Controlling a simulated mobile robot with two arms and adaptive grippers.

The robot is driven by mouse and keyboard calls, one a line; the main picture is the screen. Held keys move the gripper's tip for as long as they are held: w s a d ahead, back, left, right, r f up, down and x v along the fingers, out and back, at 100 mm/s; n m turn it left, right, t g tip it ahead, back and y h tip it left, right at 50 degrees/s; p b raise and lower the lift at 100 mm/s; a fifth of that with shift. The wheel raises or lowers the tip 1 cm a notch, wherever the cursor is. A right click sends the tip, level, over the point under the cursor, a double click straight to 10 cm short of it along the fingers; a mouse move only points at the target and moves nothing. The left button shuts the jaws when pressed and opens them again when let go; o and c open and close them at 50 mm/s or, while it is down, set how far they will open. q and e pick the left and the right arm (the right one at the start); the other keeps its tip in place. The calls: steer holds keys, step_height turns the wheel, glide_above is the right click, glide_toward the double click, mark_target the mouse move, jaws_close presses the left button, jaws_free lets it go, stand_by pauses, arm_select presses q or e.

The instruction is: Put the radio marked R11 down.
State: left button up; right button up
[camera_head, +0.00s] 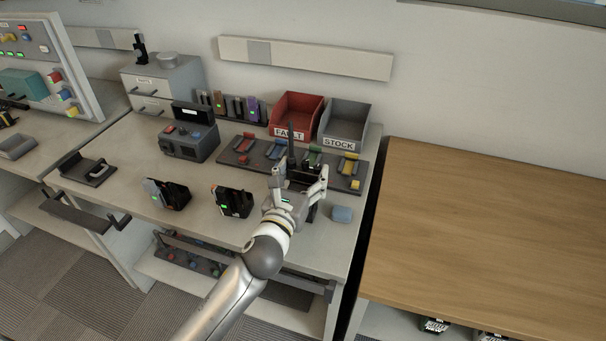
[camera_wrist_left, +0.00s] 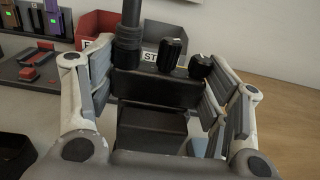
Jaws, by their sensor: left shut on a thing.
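My left gripper (camera_head: 300,184) is over the front right part of the grey workbench (camera_head: 130,198). It is shut on a black radio (camera_wrist_left: 155,88) with a thick antenna and two knobs on top. In the left wrist view, the radio is upright between both fingers (camera_wrist_left: 157,100). No R11 mark can be read on it. In the head view the gripper mostly hides the radio, and its antenna (camera_head: 291,150) shows above. I cannot tell whether its base touches the bench. My right gripper is not in view.
Two dark units with green lights, one at left (camera_head: 165,194) and one nearer (camera_head: 233,201), stand left of the gripper. A blue object (camera_head: 342,214) is close on its right. Behind are a red FAULT bin (camera_head: 292,134) and a grey STOCK bin (camera_head: 340,143). A wooden table (camera_head: 490,230) is right.

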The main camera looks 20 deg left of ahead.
arm_select(q)
steer(key=o, duration=1.7)
steer(key=shift+f, duration=0.1)
steer(key=shift+o, duration=0.2)
steer(key=shift+s, duration=0.1)
steer(key=s+b, duration=0.1)
steer(key=s, duration=1.1)
steer(key=shift+a, duration=0.2)
steer(key=shift+w, duration=0.1)
